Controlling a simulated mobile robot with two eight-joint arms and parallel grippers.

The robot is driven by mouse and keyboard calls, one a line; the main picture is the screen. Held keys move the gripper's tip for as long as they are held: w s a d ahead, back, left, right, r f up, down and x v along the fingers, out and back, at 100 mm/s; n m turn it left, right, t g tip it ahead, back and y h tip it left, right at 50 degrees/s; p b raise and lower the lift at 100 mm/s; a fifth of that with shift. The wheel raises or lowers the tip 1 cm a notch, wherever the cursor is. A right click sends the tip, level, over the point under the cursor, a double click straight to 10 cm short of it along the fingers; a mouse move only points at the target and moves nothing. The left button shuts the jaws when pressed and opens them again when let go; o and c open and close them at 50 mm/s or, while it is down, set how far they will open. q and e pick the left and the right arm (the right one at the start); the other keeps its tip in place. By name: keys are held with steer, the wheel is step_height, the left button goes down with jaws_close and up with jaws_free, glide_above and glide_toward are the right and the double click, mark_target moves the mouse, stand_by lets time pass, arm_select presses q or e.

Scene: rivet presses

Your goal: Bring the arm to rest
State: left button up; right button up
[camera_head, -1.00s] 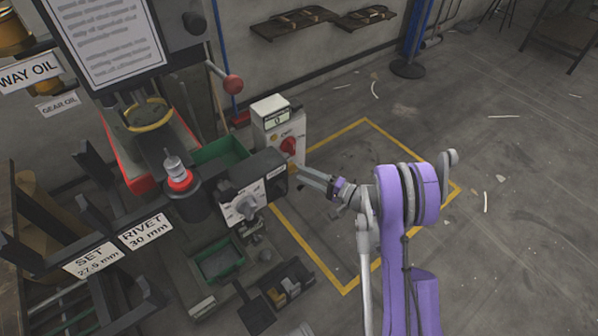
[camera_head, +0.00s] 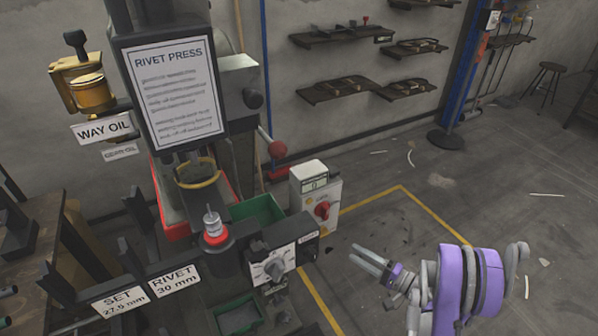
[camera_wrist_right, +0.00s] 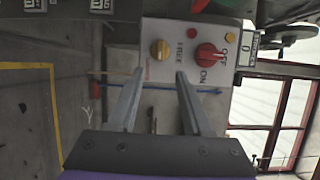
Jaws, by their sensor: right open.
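My right arm is purple and grey and reaches in from the lower right of the head view. Its gripper (camera_head: 368,257) is open and empty, in the air to the right of the rivet press. In the right wrist view the two fingers (camera_wrist_right: 154,82) stand apart with nothing between them. They point toward a white control box (camera_wrist_right: 188,50) with a red OFF/ON knob (camera_wrist_right: 210,56) and a yellow knob (camera_wrist_right: 160,50). The same control box (camera_head: 328,217) shows in the head view, apart from the gripper. My left gripper is not in view.
The rivet press with its sign (camera_head: 176,85) stands at the left. A dial box (camera_head: 282,262) and green bins (camera_head: 238,316) are at its front. Wall shelves (camera_head: 340,88) and a blue post (camera_head: 463,75) are behind. The floor inside the yellow line (camera_head: 425,208) looks mostly clear.

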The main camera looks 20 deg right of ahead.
steer(key=s+a+r+n+g+h, duration=0.15)
steer(key=a+n+g, duration=0.5)
steer(key=a, duration=1.05)
steer(key=s+a+r+n+g+h, duration=0.2)
steer(key=s+n+g+h, duration=0.1)
steer(key=s, duration=0.7)
steer(key=s+a+r+n+g+h, duration=0.2)
steer(key=s+n+h, duration=0.2)
steer(key=s, duration=0.5)
arm_select(q)
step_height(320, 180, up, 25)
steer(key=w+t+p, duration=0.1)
steer(key=p, duration=2.1)
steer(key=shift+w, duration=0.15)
arm_select(e)
step_height(320, 180, up, 25)
steer(key=w, duration=0.1)
steer(key=shift+w+m+t, duration=0.25)
steer(key=shift+m+t, duration=0.1)
steer(key=shift+t, duration=0.1)
steer(key=shift+s, duration=0.15)
